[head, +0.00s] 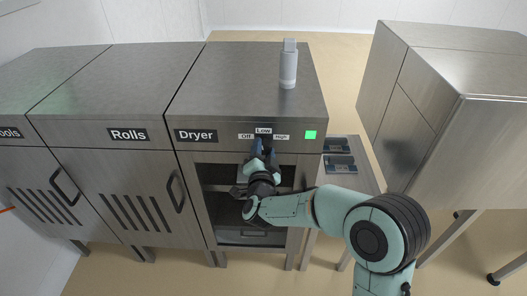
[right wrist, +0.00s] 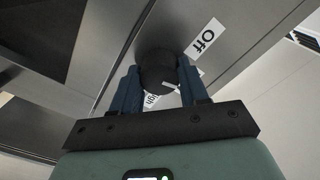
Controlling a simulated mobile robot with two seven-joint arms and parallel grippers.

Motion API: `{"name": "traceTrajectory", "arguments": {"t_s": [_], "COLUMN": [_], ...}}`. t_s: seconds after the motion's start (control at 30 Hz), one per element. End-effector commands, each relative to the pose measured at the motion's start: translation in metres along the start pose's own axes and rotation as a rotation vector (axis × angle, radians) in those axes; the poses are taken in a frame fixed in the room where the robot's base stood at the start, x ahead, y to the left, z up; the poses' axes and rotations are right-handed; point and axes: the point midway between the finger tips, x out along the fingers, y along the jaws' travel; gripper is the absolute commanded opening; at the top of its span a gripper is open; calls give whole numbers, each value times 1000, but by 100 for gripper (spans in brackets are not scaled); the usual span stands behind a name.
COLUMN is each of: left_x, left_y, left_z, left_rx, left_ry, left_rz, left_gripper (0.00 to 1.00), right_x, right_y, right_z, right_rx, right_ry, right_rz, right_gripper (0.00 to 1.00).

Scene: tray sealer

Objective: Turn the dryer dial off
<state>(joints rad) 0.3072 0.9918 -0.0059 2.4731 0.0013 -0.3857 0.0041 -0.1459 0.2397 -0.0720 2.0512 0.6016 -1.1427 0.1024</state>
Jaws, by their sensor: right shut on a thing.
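The dryer cabinet (head: 196,135) stands in the middle of the head view, with Off, Low and High labels on its upper front panel. My right gripper (head: 263,148) is at the panel just below these labels and covers most of the dial in the head view. In the right wrist view the dark round dial (right wrist: 157,70) sits between the two blue fingers, and the gripper is shut on it. A pale mark shows on the dial, but I cannot tell exactly which label it points to. The Off label (right wrist: 205,38) is clear; the High label (right wrist: 152,100) is partly hidden.
A green light (head: 310,134) glows right of the dial. A grey-white bottle (head: 289,66) stands on the dryer top. The Rolls cabinet (head: 128,134) adjoins on the left. A low stand (head: 350,181) and a steel cabinet (head: 480,130) are on the right.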

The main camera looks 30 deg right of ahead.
Motion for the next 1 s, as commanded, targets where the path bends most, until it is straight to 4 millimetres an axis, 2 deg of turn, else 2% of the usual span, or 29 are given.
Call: {"name": "traceTrajectory", "arguments": {"t_s": [0.6,1.0], "left_x": [-6,-14], "left_y": [3,7], "left_z": [-2,-5], "left_rx": [1,3], "left_ry": [4,8], "left_rz": [1,3], "left_gripper": [43,43], "right_x": [0,0], "right_y": [-2,-2], "right_z": [0,0], "right_rx": [-567,-801], "right_ry": [0,1], "right_rz": [-2,-1], "right_gripper": [13,13]}}
